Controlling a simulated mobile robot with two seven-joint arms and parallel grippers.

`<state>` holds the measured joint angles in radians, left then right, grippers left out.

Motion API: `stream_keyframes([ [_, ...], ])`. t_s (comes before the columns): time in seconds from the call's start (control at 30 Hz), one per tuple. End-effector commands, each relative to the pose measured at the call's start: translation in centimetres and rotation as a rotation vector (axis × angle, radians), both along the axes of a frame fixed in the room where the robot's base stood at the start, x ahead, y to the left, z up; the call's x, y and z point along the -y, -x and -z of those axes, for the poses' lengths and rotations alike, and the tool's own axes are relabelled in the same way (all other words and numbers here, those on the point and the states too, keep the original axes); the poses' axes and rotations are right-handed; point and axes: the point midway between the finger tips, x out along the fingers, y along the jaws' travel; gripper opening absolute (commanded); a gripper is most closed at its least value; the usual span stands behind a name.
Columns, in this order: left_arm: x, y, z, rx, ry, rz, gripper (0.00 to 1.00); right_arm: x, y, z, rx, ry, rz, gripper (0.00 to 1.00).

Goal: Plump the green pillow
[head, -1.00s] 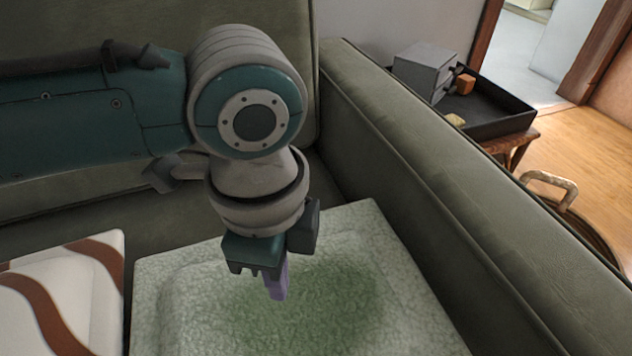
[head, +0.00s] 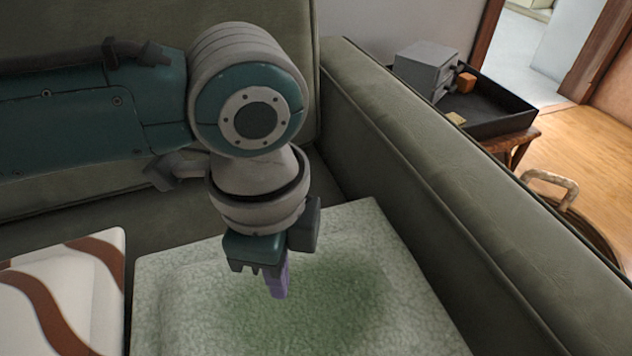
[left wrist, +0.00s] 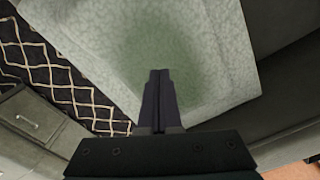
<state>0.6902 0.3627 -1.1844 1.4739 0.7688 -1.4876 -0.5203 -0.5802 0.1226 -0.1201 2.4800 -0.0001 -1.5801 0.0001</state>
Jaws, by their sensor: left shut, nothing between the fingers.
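The green pillow (head: 345,308) lies flat on the sofa seat, pale green with a darker green patch around its middle. It also shows in the left wrist view (left wrist: 200,50). My left gripper (head: 278,292) points down over the pillow's middle, its fingers shut together and empty. In the left wrist view the shut fingers (left wrist: 160,78) show against the pillow. I cannot tell whether the fingertips touch the pillow. My right gripper is not in view.
A white pillow with brown stripes (head: 95,300) lies left of the green one. The sofa arm (head: 440,190) rises along the right. Beyond it are a black tray (head: 500,118) with a grey box (head: 425,68), and a basket handle (head: 552,185). A patterned rug (left wrist: 50,65) shows in the wrist view.

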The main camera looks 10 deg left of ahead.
Motion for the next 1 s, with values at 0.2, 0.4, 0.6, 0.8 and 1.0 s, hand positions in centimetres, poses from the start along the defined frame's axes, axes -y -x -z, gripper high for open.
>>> stream_keyframes([
  [0.2,0.0,0.0,0.5,0.000,0.000,0.000,0.00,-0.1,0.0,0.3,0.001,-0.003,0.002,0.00],
  [0.4,0.0,0.0,1.1,-0.001,-0.001,0.000,0.00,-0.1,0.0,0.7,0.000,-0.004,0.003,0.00],
  [0.6,0.0,0.0,1.7,0.000,0.000,0.000,0.00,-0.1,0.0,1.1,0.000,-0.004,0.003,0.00],
  [0.8,0.0,0.0,1.7,0.000,0.000,0.000,0.00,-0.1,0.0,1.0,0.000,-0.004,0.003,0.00],
  [1.0,0.0,0.0,1.7,0.000,0.000,0.000,0.00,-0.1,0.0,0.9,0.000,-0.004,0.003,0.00],
])
